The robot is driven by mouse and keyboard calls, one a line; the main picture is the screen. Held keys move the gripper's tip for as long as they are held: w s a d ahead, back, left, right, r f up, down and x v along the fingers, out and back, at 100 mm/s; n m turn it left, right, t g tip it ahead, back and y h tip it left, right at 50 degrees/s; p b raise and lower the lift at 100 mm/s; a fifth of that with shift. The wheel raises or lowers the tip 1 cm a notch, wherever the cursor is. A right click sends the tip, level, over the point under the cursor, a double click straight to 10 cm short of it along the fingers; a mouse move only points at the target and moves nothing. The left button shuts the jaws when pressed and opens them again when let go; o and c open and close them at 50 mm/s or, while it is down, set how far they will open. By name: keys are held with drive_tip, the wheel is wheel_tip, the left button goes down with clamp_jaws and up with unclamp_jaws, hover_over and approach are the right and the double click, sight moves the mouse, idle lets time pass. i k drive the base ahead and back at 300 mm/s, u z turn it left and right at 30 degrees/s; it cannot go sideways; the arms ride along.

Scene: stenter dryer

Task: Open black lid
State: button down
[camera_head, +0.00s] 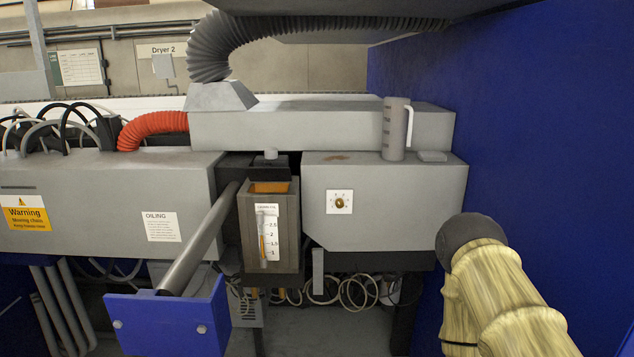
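The black lid (258,170) appears as a dark, flat piece with a small grey knob (271,154), at the top of the oil container in the middle of the view. The container (288,222) is a grey-brown box with a level scale (268,234) on its front. An orange-brown strip (270,187) shows at its top, in front of the dark piece. My arm shows at the lower right, well apart from the lid; no gripper fingers show.
A grey cabinet (385,222) with a dial stands right of the container, carrying a measuring jug (396,130). A slanted grey pipe (199,238) and a blue bracket (172,322) lie front left. A blue wall (530,110) bounds the right. Cables hang below.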

sight(267, 173)
drive_tip(key=z, duration=0.05)
drive_tip(key=k, duration=0.9)
drive_tip(key=u, duration=0.65)
drive_tip(key=i, duration=1.65)
